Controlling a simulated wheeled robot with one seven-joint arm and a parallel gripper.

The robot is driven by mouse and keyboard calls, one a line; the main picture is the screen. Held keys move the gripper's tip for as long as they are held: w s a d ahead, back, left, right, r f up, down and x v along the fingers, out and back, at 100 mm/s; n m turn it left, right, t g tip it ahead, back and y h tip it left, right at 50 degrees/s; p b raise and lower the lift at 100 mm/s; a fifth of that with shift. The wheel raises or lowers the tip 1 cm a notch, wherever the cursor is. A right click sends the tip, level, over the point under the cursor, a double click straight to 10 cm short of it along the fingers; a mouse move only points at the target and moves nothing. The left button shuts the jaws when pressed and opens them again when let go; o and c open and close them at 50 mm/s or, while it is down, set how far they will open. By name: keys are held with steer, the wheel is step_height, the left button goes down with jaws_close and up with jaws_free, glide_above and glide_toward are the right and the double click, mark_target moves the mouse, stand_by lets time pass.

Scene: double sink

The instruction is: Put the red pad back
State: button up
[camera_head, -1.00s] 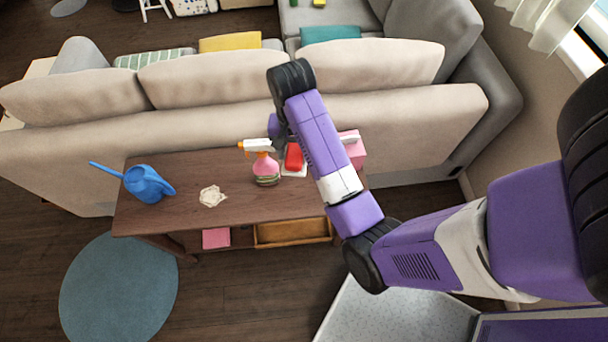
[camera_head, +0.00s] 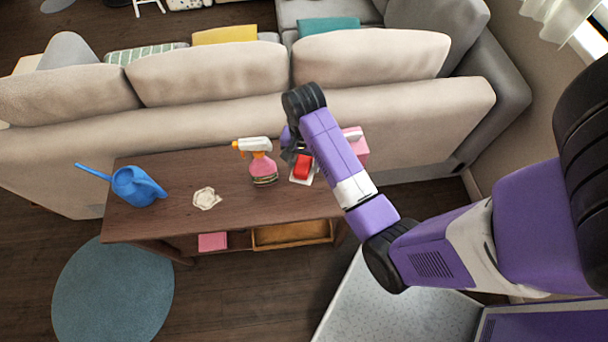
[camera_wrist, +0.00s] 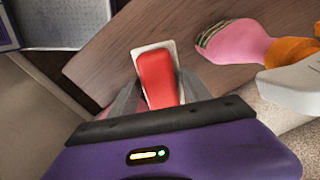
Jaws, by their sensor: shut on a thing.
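The red pad (camera_head: 302,168) is at the right part of the wooden table, partly hidden by my arm in the head view. In the wrist view the red pad (camera_wrist: 158,80) lies between the two grey fingers of my gripper (camera_wrist: 160,88), which is shut on it. A flat white piece (camera_wrist: 153,47) shows around the pad's far end and sides; its edge also shows in the head view (camera_head: 293,179). I cannot tell whether the pad touches it or is a little above it. My gripper (camera_head: 298,155) is over the table's right part.
A pink spray bottle (camera_head: 263,167) stands just left of the pad. A pink box (camera_head: 356,150) is right of my arm. A crumpled cloth (camera_head: 206,198) and a blue watering can (camera_head: 137,186) are further left on the table (camera_head: 225,212). The sofa (camera_head: 210,120) stands behind it.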

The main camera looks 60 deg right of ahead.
step_height(320, 180, down, 8)
steer(key=shift+f, duration=0.1)
stand_by(0.4)
steer(key=o, duration=1.3)
steer(key=shift+f, duration=0.1)
